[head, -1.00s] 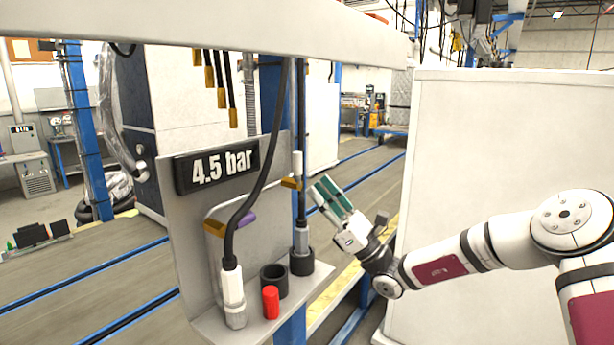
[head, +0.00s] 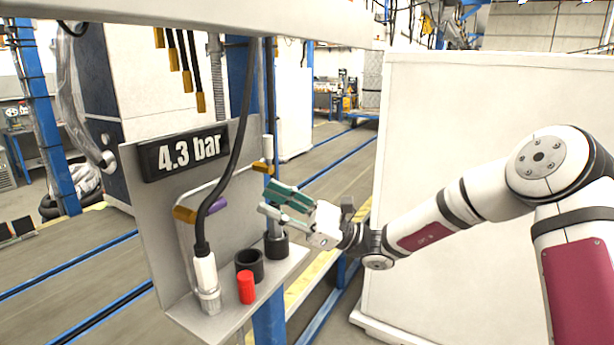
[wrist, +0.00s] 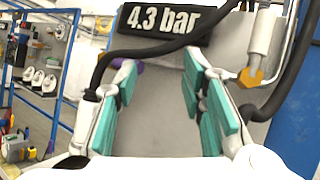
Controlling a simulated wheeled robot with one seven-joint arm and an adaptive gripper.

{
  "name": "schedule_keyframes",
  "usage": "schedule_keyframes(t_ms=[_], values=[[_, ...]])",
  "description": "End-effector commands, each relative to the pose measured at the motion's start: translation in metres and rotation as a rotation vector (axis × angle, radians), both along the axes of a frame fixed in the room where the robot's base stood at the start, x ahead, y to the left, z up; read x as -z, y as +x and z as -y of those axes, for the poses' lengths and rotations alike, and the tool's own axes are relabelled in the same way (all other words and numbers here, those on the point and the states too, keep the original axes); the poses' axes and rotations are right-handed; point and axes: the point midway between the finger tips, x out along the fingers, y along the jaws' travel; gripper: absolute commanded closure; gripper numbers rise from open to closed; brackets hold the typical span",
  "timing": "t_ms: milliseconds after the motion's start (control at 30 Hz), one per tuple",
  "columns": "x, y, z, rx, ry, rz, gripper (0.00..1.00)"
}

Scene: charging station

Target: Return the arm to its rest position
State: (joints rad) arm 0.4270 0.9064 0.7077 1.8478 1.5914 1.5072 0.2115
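My gripper (head: 272,202) is at the end of my white and maroon arm, in front of the right side of the charging station panel (head: 150,215). Its green finger pads are spread apart. In the wrist view my gripper (wrist: 158,110) is open, with only the grey panel showing between the pads. In the head view its fingers point left and overlap the right-hand hose and plug, so contact cannot be told.
The display (head: 186,152) reads 4.3 bar. A white plug (head: 206,275) on a black hose, a black cup (head: 249,265) and a red cylinder (head: 246,288) stand on the shelf. A large white cabinet (head: 440,120) is behind my arm. A yellow-orange lever (wrist: 250,78) is near the fingers.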

Motion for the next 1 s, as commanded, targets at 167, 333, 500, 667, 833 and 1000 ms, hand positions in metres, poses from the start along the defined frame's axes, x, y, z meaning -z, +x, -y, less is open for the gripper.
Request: schedule_keyframes(t_ms=[167,333,500,667,833,1000], values=[[0.011,-0.069,-0.024,-0.133,-0.318,0.205,0.63],[0.030,-0.122,-0.020,-0.230,-0.598,0.397,0.63],[0.046,-0.163,0.005,-0.303,-0.862,0.595,0.63],[0.055,-0.192,0.041,-0.351,-1.096,0.781,0.63],[0.055,-0.216,0.087,-0.382,-1.330,0.978,0.63],[0.046,-0.236,0.137,-0.394,-1.545,1.169,0.63]])
